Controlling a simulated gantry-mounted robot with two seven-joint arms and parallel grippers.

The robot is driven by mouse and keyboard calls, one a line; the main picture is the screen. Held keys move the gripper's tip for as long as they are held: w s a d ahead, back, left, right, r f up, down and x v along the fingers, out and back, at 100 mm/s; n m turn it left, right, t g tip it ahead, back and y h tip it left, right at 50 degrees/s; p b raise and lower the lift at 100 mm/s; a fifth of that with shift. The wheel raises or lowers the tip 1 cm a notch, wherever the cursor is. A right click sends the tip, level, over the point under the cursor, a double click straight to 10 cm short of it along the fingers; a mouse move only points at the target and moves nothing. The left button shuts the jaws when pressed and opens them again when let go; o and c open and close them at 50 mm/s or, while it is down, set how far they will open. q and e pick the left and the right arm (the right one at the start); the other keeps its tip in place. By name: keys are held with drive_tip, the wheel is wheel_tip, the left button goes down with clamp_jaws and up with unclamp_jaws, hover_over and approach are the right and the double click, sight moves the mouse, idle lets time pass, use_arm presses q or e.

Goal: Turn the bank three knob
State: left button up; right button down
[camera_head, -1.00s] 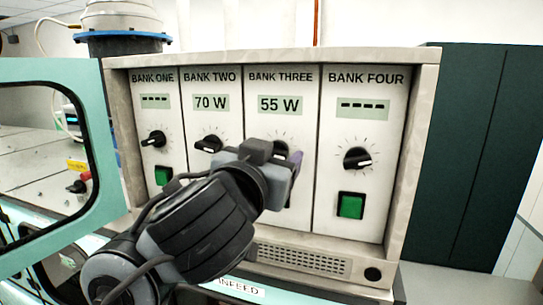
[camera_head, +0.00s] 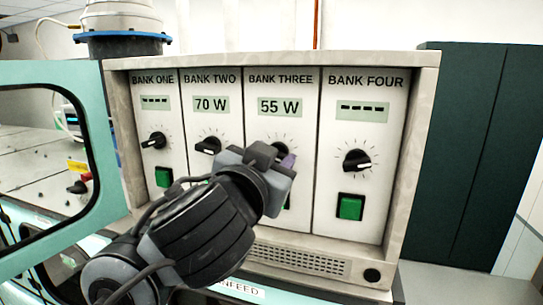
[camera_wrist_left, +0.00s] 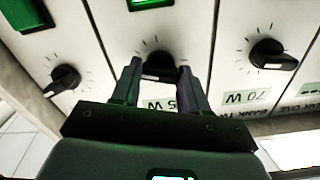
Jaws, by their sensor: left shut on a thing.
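The bank three knob (camera_wrist_left: 158,64) is a black dial on a white panel below a display (camera_head: 280,106) reading 55 W. My left gripper (camera_head: 277,154) is at this panel and hides most of the knob in the head view. In the left wrist view, which is upside down, the two fingers of my left gripper (camera_wrist_left: 160,74) stand on either side of the knob, shut on it. The knob's white pointer mark shows between the fingers. My right gripper is in neither view.
The bank two knob (camera_head: 208,146), under a 70 W display, is close to my left gripper. The bank four knob (camera_head: 357,160) and green button (camera_head: 350,206) are to the right. The bank one knob (camera_head: 154,140) is far left. A teal door frame (camera_head: 95,135) stands at the left.

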use_arm(q)
drive_tip(key=shift+m+p, duration=1.3)
drive_tip(key=shift+m, duration=2.8)
drive_tip(key=o, duration=1.1)
drive_tip(key=shift+c, duration=0.2)
drive_tip(key=shift+s, duration=0.1)
drive_tip(key=v, duration=1)
drive_tip(key=shift+s+p, duration=0.3)
drive_tip(key=shift+p, duration=0.15)
drive_tip(key=shift+a, duration=0.1)
